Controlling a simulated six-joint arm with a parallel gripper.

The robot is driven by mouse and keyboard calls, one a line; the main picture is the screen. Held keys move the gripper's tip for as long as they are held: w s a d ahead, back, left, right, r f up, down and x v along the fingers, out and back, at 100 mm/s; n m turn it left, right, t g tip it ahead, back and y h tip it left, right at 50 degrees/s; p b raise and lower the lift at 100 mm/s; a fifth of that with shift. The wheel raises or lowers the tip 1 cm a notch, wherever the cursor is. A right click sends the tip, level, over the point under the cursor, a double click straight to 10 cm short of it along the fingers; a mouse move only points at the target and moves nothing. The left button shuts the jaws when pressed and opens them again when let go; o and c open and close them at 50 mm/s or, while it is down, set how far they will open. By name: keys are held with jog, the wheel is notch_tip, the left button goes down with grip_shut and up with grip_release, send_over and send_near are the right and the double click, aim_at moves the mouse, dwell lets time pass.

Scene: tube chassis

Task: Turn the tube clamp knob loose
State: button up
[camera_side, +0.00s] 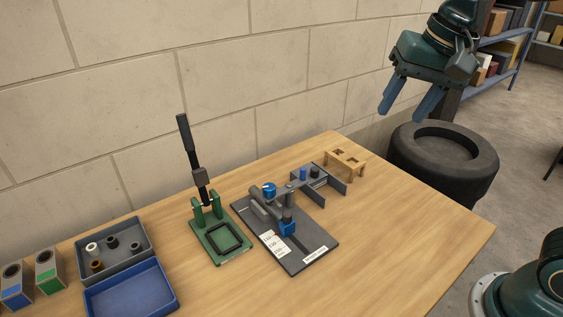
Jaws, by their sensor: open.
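A dark grey base plate (312,247) lies on the wooden table, with white labels on it. A grey tube (263,203) lies in a holder on the plate. A small blue knob (269,188) stands at the back of the plate, and a blue block (287,228) sits at its middle, beside a dark upright cylinder. Which blue part is the clamp knob is too small to tell for certain. My gripper (408,108) is open and empty, high above the table's back right, well apart from the plate. Its two blue fingers point down.
A green press (221,240) with a tall black lever stands left of the plate. A grey bracket (327,184) and a wooden stand (345,163) are behind right. A grey tray (125,251) with small parts and a blue tray (133,292) are at left. The table's right front is clear.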

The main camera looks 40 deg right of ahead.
jog(key=w+a+f+m+g, duration=0.2)
jog(key=w+a+m, duration=0.4)
jog(key=w, duration=0.5)
jog(key=m+g, duration=0.2)
jog(key=m, duration=0.4)
send_over(269, 186)
notch_tip(269, 186, down, 7)
jog(key=shift+r, duration=0.15)
notch_tip(269, 186, down, 14)
jog(key=shift+r, duration=0.1)
jog(key=c, duration=1)
